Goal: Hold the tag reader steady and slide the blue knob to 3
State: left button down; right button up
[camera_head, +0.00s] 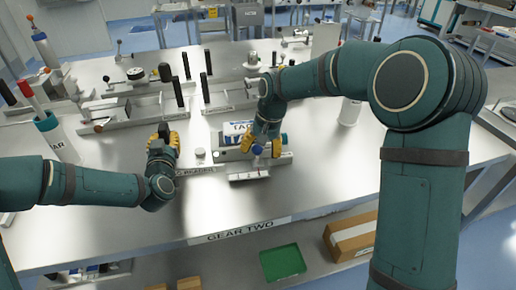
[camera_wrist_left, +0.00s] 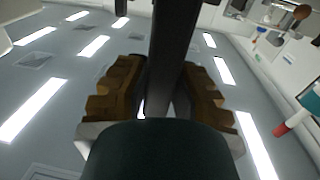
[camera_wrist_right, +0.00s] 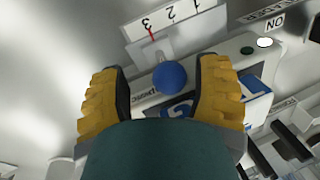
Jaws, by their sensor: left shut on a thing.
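The tag reader (camera_head: 232,135) is a pale box with a blue label on the steel table, partly hidden by my right gripper (camera_head: 262,143). Its blue knob (camera_wrist_right: 170,77) shows between the right gripper's spread fingers in the right wrist view, with gaps on both sides. A white scale (camera_wrist_right: 165,22) reads 3, 2, 1 there, and a thin red pointer (camera_wrist_right: 153,34) lies by the 3. My left gripper (camera_head: 163,135), left of the reader, is shut on a dark upright bar (camera_wrist_left: 172,60). The bar's lower end is hidden.
Black upright handles (camera_head: 206,62) and metal fixtures (camera_head: 130,110) stand behind the grippers. A white bottle (camera_head: 350,110) stands at right. A green tray (camera_head: 282,262) lies below.

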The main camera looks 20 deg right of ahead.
pick_arm(q)
jog(key=shift+s+a+f, duration=0.1)
jog(key=shift+s+f, duration=0.05)
jog(key=shift+f, duration=0.5)
pick_arm(e)
jog(key=shift+a, duration=0.2)
jog(key=shift+r, duration=0.3)
notch_tip(320, 180, up, 11)
jog(key=d, duration=0.2)
jog(key=shift+s+r, duration=0.15)
jog(key=shift+s, duration=0.3)
pick_arm(q)
jog(key=shift+r, duration=0.45)
pick_arm(e)
jog(key=shift+w+d, duration=0.1)
jog(key=shift+d, duration=0.05)
pick_arm(q)
jog(key=c, duration=0.9)
grip_release()
jog(key=shift+o, duration=0.2)
jog(key=shift+w+r, duration=0.1)
jog(key=shift+w, duration=0.15)
jog(key=shift+r, duration=0.1)
jog(key=shift+s, duration=0.1)
